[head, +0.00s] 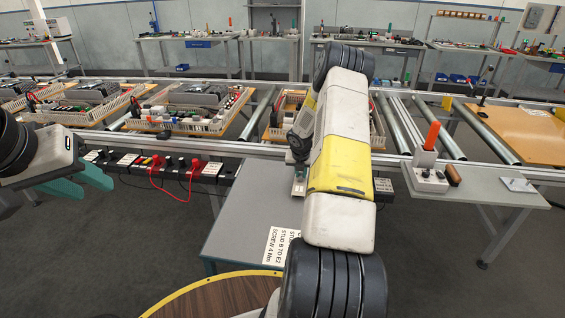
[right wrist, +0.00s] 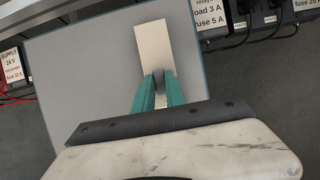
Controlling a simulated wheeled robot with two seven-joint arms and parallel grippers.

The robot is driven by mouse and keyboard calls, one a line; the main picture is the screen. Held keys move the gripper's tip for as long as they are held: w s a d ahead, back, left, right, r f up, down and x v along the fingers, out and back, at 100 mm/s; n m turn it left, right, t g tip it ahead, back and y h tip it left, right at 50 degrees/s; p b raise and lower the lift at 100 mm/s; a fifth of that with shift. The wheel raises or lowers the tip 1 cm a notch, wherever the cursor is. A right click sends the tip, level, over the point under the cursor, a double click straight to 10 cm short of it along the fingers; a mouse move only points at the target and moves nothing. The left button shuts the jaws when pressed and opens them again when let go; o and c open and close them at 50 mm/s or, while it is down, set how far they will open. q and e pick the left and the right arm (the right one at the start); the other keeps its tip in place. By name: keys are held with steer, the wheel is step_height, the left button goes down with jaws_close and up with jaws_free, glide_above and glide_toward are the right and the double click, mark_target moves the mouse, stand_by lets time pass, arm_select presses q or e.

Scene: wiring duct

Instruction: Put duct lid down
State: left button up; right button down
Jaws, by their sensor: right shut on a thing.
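The duct lid (right wrist: 153,45) is a flat pale beige strip in the right wrist view. My right gripper (right wrist: 160,82) is shut on its near end, and the lid sticks out beyond the teal fingertips. Behind it is the plain grey top of a small table (right wrist: 90,65). I cannot tell whether the lid touches that top. In the head view my right arm hides most of the right gripper and the lid. My left gripper (head: 88,184) has its teal fingers apart, empty, in front of the rail at the left.
The grey table (head: 240,215) carries a printed label sheet (head: 280,245) and has clear room on its left. A conveyor rail with trays of parts (head: 190,105) runs behind. Black sockets with red leads (head: 180,175) hang along its front.

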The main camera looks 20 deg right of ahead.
steer(key=shift+f, duration=0.35)
steer(key=c, duration=1.4)
jaws_free()
